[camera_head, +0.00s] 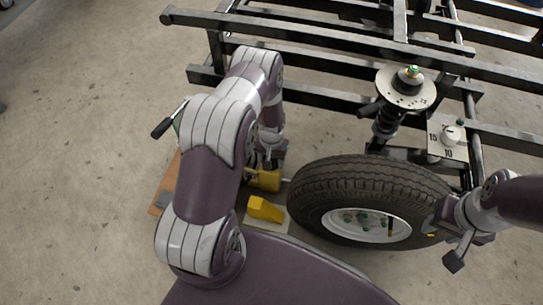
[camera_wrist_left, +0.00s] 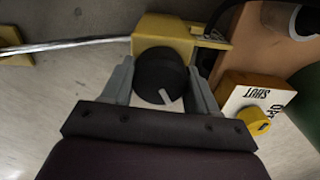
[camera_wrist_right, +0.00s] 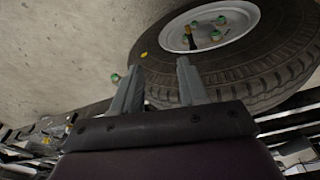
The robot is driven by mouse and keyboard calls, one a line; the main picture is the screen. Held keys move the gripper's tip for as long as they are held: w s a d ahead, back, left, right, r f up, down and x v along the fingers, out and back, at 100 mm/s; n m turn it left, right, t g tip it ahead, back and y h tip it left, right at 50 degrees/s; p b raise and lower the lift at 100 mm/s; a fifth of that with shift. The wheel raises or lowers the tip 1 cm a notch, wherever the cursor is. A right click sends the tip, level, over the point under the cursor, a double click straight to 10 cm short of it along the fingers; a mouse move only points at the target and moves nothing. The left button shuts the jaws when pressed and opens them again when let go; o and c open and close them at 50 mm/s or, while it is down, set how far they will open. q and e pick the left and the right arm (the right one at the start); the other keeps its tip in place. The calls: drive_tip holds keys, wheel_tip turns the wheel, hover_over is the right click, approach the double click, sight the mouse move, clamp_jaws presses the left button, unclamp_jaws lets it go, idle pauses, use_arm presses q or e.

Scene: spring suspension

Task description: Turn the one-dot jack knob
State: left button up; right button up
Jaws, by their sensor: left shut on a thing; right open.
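A round black knob (camera_wrist_left: 162,75) with a white pointer mark sits on a yellow block (camera_wrist_left: 165,27) in the left wrist view. No dot count is readable on it. My left gripper (camera_wrist_left: 160,84) is shut on this knob, one finger on each side. In the head view the yellow block (camera_head: 264,180) shows beneath my left wrist, and my arm hides the knob. My right gripper (camera_head: 448,232) is open and empty beside the tyre.
A tyre (camera_head: 308,191) with a white rim stands right of the yellow block. A yellow wedge (camera_head: 265,209) lies on a pale plate before it. A black frame (camera_head: 320,60) with a strut and round plate (camera_head: 405,90) spans the back. Open floor (camera_head: 80,120) lies left.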

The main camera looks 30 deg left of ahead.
sight(271, 159)
use_arm(q)
drive_tip(key=shift+s+d, duration=0.1)
drive_tip(key=shift+s, duration=0.1)
idle(0.4)
drive_tip(key=o, duration=1.1)
drive_tip(key=shift+c, duration=0.2)
wheel_tip(271, 159, up, 13)
drive_tip(key=p, duration=0.7)
drive_tip(key=shift+f+p, duration=0.15)
drive_tip(key=shift+p, duration=0.15)
drive_tip(key=shift+w, duration=0.1)
